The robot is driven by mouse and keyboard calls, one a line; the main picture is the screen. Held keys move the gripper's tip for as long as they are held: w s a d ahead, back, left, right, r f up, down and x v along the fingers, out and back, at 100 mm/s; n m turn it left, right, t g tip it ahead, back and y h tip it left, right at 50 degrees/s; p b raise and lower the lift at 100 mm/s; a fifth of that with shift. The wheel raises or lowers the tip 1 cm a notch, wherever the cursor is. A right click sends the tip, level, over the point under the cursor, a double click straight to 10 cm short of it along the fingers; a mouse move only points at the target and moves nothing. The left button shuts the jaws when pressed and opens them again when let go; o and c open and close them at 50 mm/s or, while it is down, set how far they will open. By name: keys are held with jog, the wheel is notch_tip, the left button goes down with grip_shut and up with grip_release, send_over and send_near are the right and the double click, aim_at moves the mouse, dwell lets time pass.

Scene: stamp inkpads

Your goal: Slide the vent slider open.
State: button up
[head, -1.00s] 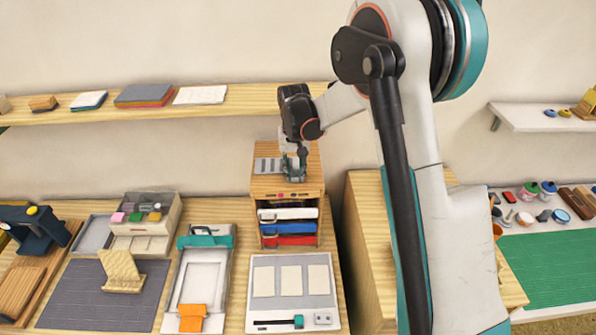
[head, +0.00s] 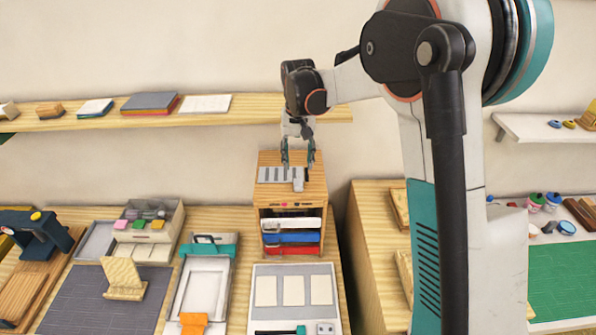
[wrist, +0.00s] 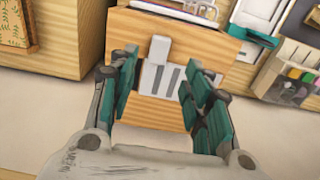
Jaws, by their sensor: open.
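The vent (head: 270,175) is a light grey plate with several darker slots, set on top of a small wooden cabinet. Its slider handle (head: 298,180) is a pale grey block standing at the plate's right end, toward the front. In the wrist view the handle (wrist: 160,48) lies beyond the slots (wrist: 161,80), with the slots showing between my fingers. My gripper (head: 298,162) hangs above the back part of the vent, with its teal fingers spread wide and nothing between them. The handle appears clear of both fingers.
The wooden cabinet (head: 317,200) holds white, blue and red items in its open front. A grey tray with cream cards (head: 293,290) lies before it. A wall shelf (head: 222,115) runs behind my gripper. A wooden cabinet (head: 372,230) stands right, across a narrow gap.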

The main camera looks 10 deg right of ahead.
jog(key=shift+r, duration=1.6)
jog(key=s+d+n+t+b, duration=0.1)
jog(key=s+d+t+b, duration=0.2)
jog(key=s+b, duration=0.95)
jog(key=s+f+t+b, duration=0.2)
jog(key=s+f, duration=0.3)
jog(key=s, duration=0.4)
jog(key=s+d+f+n+t+b, duration=0.1)
jog(key=s+f, duration=0.4)
jog(key=s, duration=0.5)
jog(key=shift+s+f+t+b, duration=0.2)
jog(key=shift+f+t+b, duration=0.15)
jog(key=shift+t+b, duration=0.4)
